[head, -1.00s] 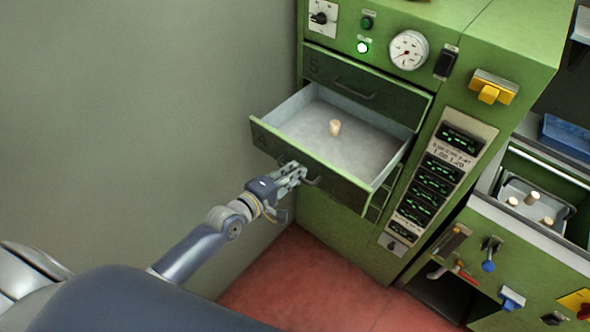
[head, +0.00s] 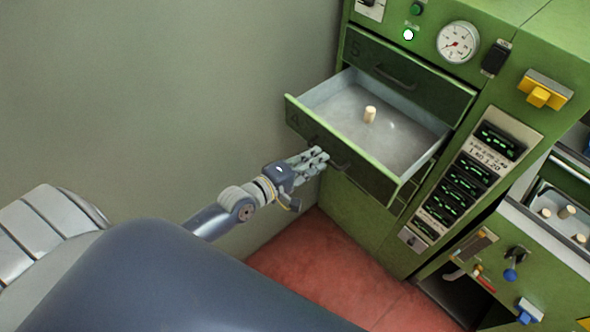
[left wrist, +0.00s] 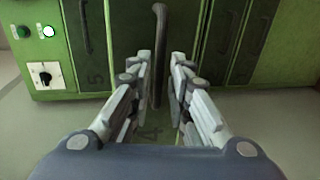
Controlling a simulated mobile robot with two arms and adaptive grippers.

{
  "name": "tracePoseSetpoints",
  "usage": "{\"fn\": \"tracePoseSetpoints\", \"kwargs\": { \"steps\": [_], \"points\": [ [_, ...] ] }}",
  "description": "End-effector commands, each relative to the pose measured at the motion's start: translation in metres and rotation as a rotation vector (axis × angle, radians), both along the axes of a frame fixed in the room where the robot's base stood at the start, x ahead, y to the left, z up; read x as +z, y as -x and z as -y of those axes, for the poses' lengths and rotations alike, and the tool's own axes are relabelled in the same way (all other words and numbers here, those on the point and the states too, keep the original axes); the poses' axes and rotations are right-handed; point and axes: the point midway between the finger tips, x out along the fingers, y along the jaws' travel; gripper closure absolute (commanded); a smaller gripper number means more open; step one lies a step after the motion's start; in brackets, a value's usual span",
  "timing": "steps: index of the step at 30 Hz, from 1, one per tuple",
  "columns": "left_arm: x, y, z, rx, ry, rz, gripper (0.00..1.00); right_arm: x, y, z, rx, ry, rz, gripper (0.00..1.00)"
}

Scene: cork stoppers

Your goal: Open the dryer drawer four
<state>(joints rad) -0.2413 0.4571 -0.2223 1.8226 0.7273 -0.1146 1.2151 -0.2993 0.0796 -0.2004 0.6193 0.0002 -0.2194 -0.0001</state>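Drawer four (head: 340,170) of the green dryer is pulled out, showing its grey tray inside. One cork stopper (head: 370,114) stands in it. My left gripper (head: 324,158) is at the drawer's front, by its dark handle (head: 342,166). In the left wrist view the handle (left wrist: 158,50) appears between the two fingers (left wrist: 161,62), with a narrow gap showing beside it. The fingers look parted, not pressed on it. The numeral 4 shows partly below the handle. My right gripper is not in view.
Drawer five (head: 410,75) above is shut. A gauge (head: 458,42), a yellow handle (head: 544,91) and a display panel (head: 470,180) are on the dryer. Another green unit with corks (head: 566,212) stands at right. A bare wall is at left.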

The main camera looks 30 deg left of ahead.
Motion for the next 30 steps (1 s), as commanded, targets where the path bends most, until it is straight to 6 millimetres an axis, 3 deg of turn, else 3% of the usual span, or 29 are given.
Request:
{"fn": "tracePoseSetpoints", "kwargs": {
  "steps": [6, 13, 18, 30],
  "points": [
    [0.007, 0.039, -0.013, -0.002, -0.002, -0.005, 0.82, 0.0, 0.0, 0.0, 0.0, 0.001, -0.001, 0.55],
    [0.014, 0.067, -0.024, -0.001, 0.0, -0.003, 0.82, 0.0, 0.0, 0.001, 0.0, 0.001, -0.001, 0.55],
    [0.016, 0.076, -0.027, -0.001, 0.0, -0.002, 0.82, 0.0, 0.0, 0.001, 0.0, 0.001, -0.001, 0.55],
    [0.017, 0.077, -0.028, -0.001, 0.0, -0.001, 0.82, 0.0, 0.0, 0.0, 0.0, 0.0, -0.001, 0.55]
  ]
}}
